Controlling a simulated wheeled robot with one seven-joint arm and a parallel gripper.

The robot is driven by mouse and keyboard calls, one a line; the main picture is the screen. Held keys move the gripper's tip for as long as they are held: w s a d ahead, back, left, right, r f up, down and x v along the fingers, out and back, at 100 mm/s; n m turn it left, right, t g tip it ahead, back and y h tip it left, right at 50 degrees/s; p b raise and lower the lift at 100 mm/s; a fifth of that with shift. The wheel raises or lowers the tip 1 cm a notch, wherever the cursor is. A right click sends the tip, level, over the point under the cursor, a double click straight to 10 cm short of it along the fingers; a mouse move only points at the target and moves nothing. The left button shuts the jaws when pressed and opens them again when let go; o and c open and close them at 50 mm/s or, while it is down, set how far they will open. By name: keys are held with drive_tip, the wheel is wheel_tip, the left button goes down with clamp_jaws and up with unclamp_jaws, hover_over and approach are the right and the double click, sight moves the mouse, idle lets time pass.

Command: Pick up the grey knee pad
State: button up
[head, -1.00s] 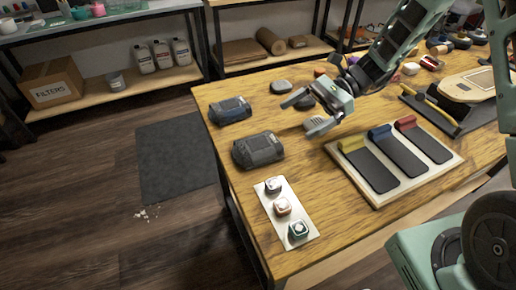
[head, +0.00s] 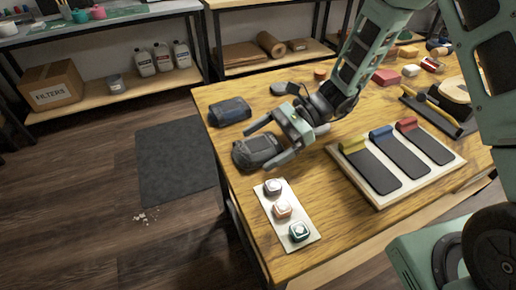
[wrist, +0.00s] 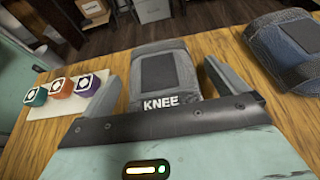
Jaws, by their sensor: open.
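The grey knee pad (head: 258,152) lies on the wooden table near its left edge. In the wrist view the grey knee pad (wrist: 163,72) has a dark centre patch and the word KNEE on its near end. My gripper (head: 263,146) is open over the near part of the pad. In the wrist view one finger of my gripper (wrist: 176,70) shows on each side of the pad, with small gaps visible. I cannot tell how far down the fingers reach.
A blue pad (head: 230,111) lies just behind the grey one. A white strip (head: 276,222) with three square pieces lies in front. A board (head: 380,202) with three dark strips is to the right. The table's left edge is close to the pad.

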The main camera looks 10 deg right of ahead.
drive_tip(key=c, duration=1.1)
drive_tip(key=shift+r, duration=0.1)
